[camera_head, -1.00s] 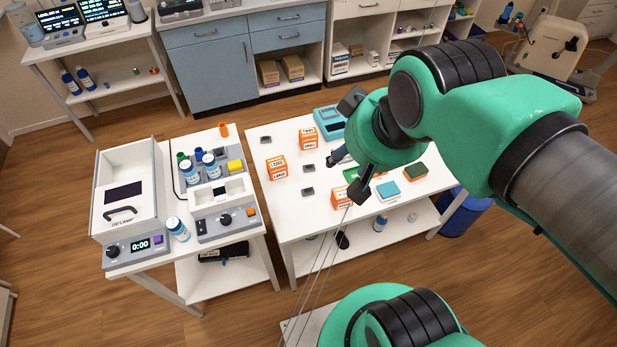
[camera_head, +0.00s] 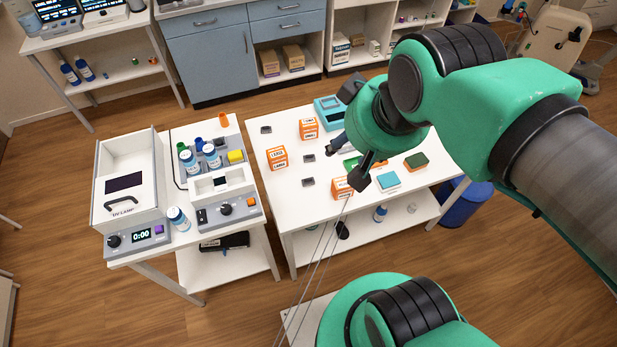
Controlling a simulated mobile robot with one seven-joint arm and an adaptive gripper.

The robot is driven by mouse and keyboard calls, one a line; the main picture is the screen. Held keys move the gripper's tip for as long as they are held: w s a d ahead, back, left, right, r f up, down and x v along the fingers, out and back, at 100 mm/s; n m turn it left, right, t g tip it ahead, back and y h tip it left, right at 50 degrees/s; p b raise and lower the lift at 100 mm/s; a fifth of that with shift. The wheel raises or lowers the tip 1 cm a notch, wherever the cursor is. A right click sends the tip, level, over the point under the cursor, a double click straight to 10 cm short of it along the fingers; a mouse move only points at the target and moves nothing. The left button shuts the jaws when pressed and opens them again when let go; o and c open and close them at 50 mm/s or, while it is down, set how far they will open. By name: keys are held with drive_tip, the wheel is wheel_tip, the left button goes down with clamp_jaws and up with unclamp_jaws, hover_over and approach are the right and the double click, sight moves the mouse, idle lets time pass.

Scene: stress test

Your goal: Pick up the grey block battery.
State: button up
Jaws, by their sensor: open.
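Several small dark grey blocks lie on the white table. One grey block (camera_head: 265,129) is near the back left corner. A second grey block (camera_head: 309,157) is in the middle, and a third grey block (camera_head: 308,182) is nearer the front. I cannot tell from this view which one is the grey block battery. My gripper (camera_head: 347,164) is open above the table, to the right of the middle and front blocks, with its fingers spread. No block shows between the fingers, but my arm hides part of the table there.
Orange-white boxes (camera_head: 277,157) stand close to the grey blocks. A green block (camera_head: 416,161), a teal-topped box (camera_head: 388,181) and a teal device (camera_head: 329,109) are also on the table. The left bench holds a UV lamp box (camera_head: 128,181) and bottles. A gap separates the tables.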

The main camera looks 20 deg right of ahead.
drive_tip(key=w, duration=0.1)
drive_tip(key=n+g, duration=0.7)
drive_tip(key=n, duration=0.3)
hover_over(308, 181)
drive_tip(key=d, duration=0.1)
wheel_tip(308, 181, down, 20)
drive_tip(key=w+f+n+g, duration=0.1)
drive_tip(key=w+f, duration=0.1)
drive_tip(key=f, duration=0.5)
drive_tip(key=w+d+f+n+y, duration=0.1)
drive_tip(key=w+f+n, duration=0.1)
drive_tip(key=f, duration=0.4)
drive_tip(key=shift+w+f+n+g+b, duration=0.3)
drive_tip(key=shift+w+f+g+b, duration=0.05)
drive_tip(key=shift+w+g+b, duration=0.1)
drive_tip(key=shift+d+f, duration=0.1)
drive_tip(key=shift+f, duration=0.05)
drive_tip(key=shift+b+x, duration=0.65)
drive_tip(key=shift+x, duration=3.55)
